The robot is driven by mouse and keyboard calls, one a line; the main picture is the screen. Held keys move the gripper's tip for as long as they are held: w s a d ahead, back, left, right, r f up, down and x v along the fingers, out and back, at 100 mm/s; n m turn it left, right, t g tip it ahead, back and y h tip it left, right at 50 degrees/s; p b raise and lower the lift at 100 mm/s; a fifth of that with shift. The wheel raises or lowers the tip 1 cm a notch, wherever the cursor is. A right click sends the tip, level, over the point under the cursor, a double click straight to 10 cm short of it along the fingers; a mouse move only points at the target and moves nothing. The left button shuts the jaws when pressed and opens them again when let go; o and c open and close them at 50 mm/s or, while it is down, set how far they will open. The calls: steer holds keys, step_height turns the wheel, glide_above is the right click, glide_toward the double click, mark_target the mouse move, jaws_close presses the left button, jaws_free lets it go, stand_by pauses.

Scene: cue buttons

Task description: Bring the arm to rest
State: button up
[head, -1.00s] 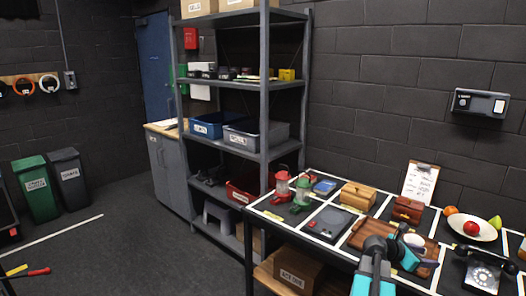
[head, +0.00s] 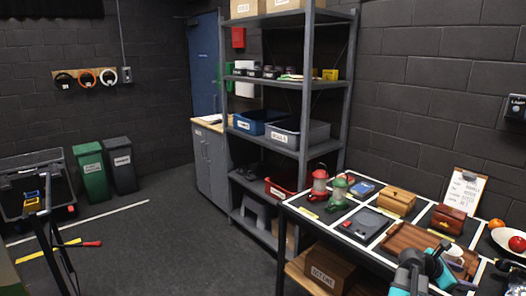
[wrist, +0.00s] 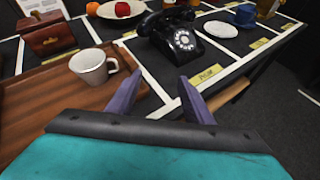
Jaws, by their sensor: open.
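My gripper (wrist: 160,100) shows in the wrist view with its two dark fingers apart and nothing between them. It is over the front part of the table, near the right edge of a wooden tray (wrist: 40,103) and in front of a black rotary telephone (wrist: 178,36). A white mug (wrist: 90,67) stands on the tray, left of the fingers and apart from them. In the head view my teal and dark arm is at the lower right, and the fingertips cannot be made out there.
The floor (head: 180,225) left of the rack is open.

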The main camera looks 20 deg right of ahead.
steer(key=w+a+f+m+t+y, duration=0.1)
steer(key=w+a+f+m+y, duration=0.1)
steer(key=w+a+f, duration=0.6)
steer(key=w+a+f+m+t+y, duration=0.25)
steer(key=w+a, duration=0.35)
steer(key=a, duration=0.6)
steer(key=w+a+f+m+t+y, duration=0.1)
steer(key=w+a+f+m, duration=0.1)
steer(key=w+a+f, duration=0.6)
steer(key=a+f+m+y, duration=0.2)
steer(key=a, duration=1.1)
steer(key=a+f+m+g+y, duration=0.1)
steer(key=a+f+m+y, duration=0.2)
steer(key=a, duration=1)
steer(key=a+f+m+y, duration=0.2)
steer(key=a, duration=1.1)
steer(key=s+f+g, duration=0.3)
steer(key=s+f, duration=0.6)
steer(key=s, duration=0.4)
steer(key=s+f+g, duration=0.3)
steer(key=s+f, duration=0.6)
steer(key=s, duration=0.4)
steer(key=shift+s, duration=0.3)
steer(key=shift+d, duration=0.15)
